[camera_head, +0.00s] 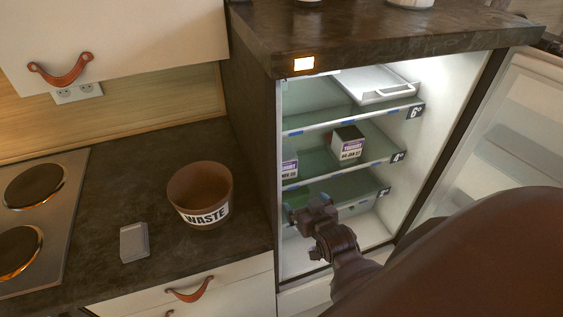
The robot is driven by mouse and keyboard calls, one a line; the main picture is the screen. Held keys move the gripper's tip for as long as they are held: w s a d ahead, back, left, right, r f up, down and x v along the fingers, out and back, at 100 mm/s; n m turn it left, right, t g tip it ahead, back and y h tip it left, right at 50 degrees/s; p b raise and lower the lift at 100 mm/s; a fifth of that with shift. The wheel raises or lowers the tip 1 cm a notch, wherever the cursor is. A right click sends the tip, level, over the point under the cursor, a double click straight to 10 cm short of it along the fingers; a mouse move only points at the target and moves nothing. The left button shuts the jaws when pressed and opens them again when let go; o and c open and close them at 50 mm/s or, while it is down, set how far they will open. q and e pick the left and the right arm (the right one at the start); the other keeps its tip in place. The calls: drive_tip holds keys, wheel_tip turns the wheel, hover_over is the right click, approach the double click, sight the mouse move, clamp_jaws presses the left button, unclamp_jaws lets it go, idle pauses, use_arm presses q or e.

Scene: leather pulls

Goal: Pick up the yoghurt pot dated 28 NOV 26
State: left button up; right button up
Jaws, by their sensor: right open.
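A yoghurt pot (289,166) stands on the fridge's middle shelf at the left. The fridge's left edge cuts it off, and the visible part of its date seems to end in "NOV 26"; the day is hidden. A second yoghurt pot (348,146), dark-topped with a white and purple label, stands further right on the same shelf; its small date seems to read JAN 27. My right gripper (312,207) is open and appears empty, in front of the lower shelf, below both pots and apart from them. My left gripper is out of view.
The fridge door (512,135) stands open at the right. A brown WASTE bin (200,193) and a small grey box (134,242) stand on the counter, beside the hob (38,215). A dark worktop overhangs the fridge.

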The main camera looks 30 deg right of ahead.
sight(286, 169)
drive_tip(key=w+d, duration=0.1)
drive_tip(key=w, duration=0.3)
drive_tip(key=w+d, duration=0.1)
drive_tip(key=w, duration=0.3)
drive_tip(key=w+d, duration=0.1)
drive_tip(key=w, duration=0.3)
drive_tip(key=shift+w+p, duration=0.15)
drive_tip(key=shift+p, duration=0.2)
drive_tip(key=shift+x, duration=2.55)
drive_tip(key=shift+a, duration=0.1)
drive_tip(key=c, duration=0.8)
